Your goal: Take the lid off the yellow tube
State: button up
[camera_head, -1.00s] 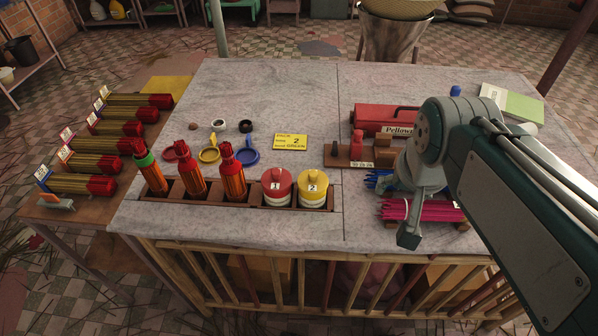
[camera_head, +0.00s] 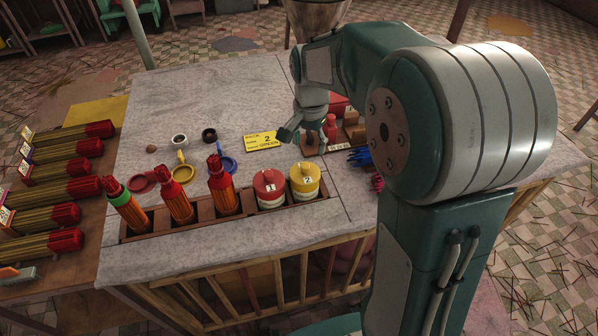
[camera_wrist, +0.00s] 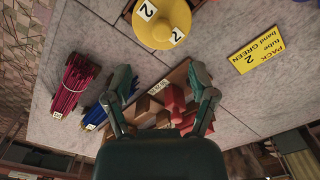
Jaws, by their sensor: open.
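The yellow tube (camera_head: 304,195) stands upright in the wooden rack at the front of the table, at the right end of its row. It has a pale body and a yellow lid (camera_head: 304,171) with a knob and a "2" label. The lid sits on the tube and shows from above at the top of the wrist view (camera_wrist: 153,32). My gripper (camera_head: 300,136) is open and empty, above the table behind the yellow tube and apart from it. Its two spread fingers show in the wrist view (camera_wrist: 158,88), below the lid in the picture.
A red-lidded tube (camera_head: 269,184) labelled "1" stands close on the left. A yellow card (camera_head: 263,142) lies behind.

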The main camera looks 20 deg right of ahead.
aim_at(305, 165)
jog(key=shift+d+f, duration=0.25)
jog(key=shift+f, duration=0.35)
jog(key=shift+d+f, duration=0.2)
jog(key=shift+f, duration=0.35)
jog(key=a+f, duration=0.1)
jog(key=f, duration=0.2)
jog(key=a+f, duration=0.1)
jog(key=shift+s+a+f, duration=0.1)
jog(key=shift+a+f, duration=0.05)
jog(key=shift+a, duration=0.15)
jog(key=shift+f, duration=0.4)
jog(key=shift+d+f, duration=0.15)
jog(key=shift+d, duration=0.7)
jog(key=c, duration=0.8)
jog(key=shift+a, duration=0.3)
jog(key=shift+c, duration=0.7)
jog(key=shift+a, duration=0.15)
